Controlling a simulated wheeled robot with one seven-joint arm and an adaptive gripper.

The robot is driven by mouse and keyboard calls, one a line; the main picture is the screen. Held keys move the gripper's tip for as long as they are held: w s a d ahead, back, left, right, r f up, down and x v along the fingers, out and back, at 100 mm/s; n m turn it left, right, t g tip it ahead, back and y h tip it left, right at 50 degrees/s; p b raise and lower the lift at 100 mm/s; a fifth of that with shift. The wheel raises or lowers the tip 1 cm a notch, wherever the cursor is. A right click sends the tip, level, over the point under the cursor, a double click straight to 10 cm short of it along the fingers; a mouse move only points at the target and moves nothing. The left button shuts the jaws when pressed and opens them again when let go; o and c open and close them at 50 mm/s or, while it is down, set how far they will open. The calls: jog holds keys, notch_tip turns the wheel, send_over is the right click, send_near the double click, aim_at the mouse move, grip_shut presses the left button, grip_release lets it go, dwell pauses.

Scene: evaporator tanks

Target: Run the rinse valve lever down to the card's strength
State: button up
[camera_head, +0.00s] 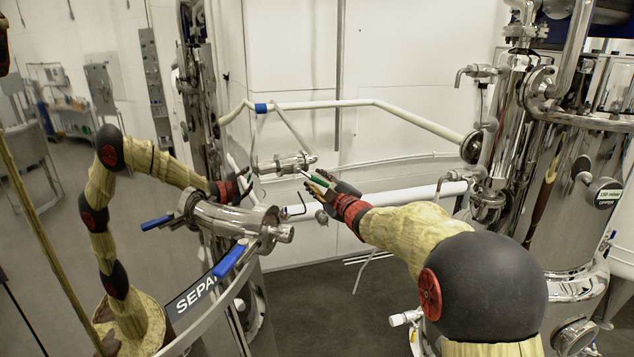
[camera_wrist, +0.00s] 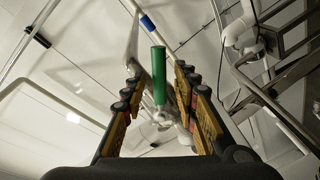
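A green lever handle (camera_wrist: 159,75) stands between the fingers of my gripper in the wrist view. It shows a gap on both sides. In the head view the green handle (camera_head: 306,184) is a small piece beside my fingertips, below a steel valve body (camera_head: 283,164) on the white pipework. My gripper (camera_head: 318,182) is open around or just behind the handle; its exact depth is unclear.
Steel tanks (camera_head: 575,200) stand at the right. A horizontal steel cylinder with a blue lever (camera_head: 229,260) stands at the left, above a "SEPA..." sign (camera_head: 196,293). Another yellow-and-black arm (camera_head: 93,190) shows at the left. White pipes (camera_head: 360,102) cross the wall behind.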

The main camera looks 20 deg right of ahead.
jog(key=s+d, duration=0.2)
jog(key=s, duration=0.9)
jog(key=shift+s+d+r, duration=0.1)
jog(key=shift+s+r, duration=0.05)
